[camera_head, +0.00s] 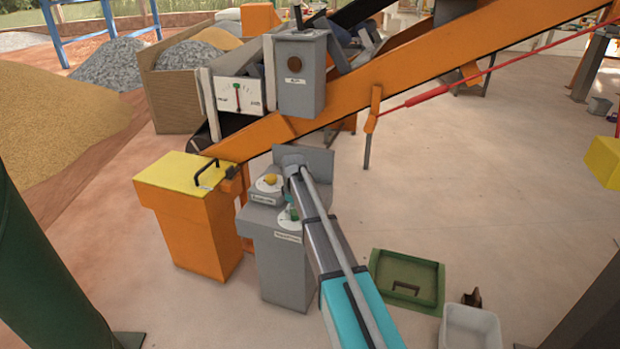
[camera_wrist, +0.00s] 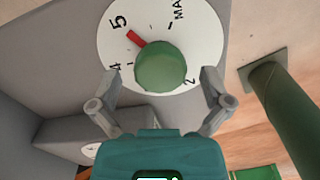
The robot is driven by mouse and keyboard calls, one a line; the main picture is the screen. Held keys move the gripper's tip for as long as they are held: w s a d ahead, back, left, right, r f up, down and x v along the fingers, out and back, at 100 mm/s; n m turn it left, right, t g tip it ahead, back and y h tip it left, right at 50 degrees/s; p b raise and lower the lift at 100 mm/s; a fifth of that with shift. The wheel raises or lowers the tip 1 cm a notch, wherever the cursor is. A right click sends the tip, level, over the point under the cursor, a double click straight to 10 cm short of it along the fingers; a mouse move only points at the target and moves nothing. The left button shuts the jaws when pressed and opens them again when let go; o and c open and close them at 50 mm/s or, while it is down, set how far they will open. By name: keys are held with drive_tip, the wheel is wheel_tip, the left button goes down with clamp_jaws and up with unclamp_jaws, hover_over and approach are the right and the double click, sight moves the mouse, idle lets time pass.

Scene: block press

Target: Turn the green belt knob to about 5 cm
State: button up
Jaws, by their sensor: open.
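The green belt knob (camera_wrist: 160,66) sits on a white dial (camera_wrist: 190,28) marked 4, 5 and MAX. Its red pointer (camera_wrist: 134,37) points toward the 5 in the wrist view. My gripper (camera_wrist: 160,78) is open, with one finger left and one right of the knob's lower part. Gaps show between the fingers and the knob, and nothing is held. In the head view the green knob (camera_head: 294,213) is on the grey control box (camera_head: 284,262), partly behind my arm; the gripper cannot be made out there.
A yellow knob (camera_head: 270,179) stands on the same box, just behind the green one. An orange bin with a yellow lid (camera_head: 185,170) is close on the left. The orange conveyor (camera_head: 400,85) runs behind. A green tray (camera_head: 420,262) and white bin (camera_head: 470,325) lie right.

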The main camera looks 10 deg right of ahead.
sight(295, 212)
drive_tip(key=n, duration=0.6)
wheel_tip(295, 212, up, 14)
drive_tip(key=p, duration=1.4)
drive_tip(key=s+r+m+p, duration=0.4)
drive_tip(key=s+r+p, duration=0.2)
drive_tip(key=s, duration=0.3)
drive_tip(key=s+d+r+m+p, duration=0.1)
drive_tip(key=s+r+m+p, duration=0.4)
drive_tip(key=s, duration=0.4)
drive_tip(key=shift+s+r+p, duration=0.25)
drive_tip(key=shift+r+p, duration=0.1)
drive_tip(key=s+r+m+p, duration=0.6)
drive_tip(key=s, duration=0.6)
drive_tip(key=shift+s+d, duration=0.3)
drive_tip(key=shift+s, duration=0.05)
drive_tip(key=shift+d, duration=0.1)
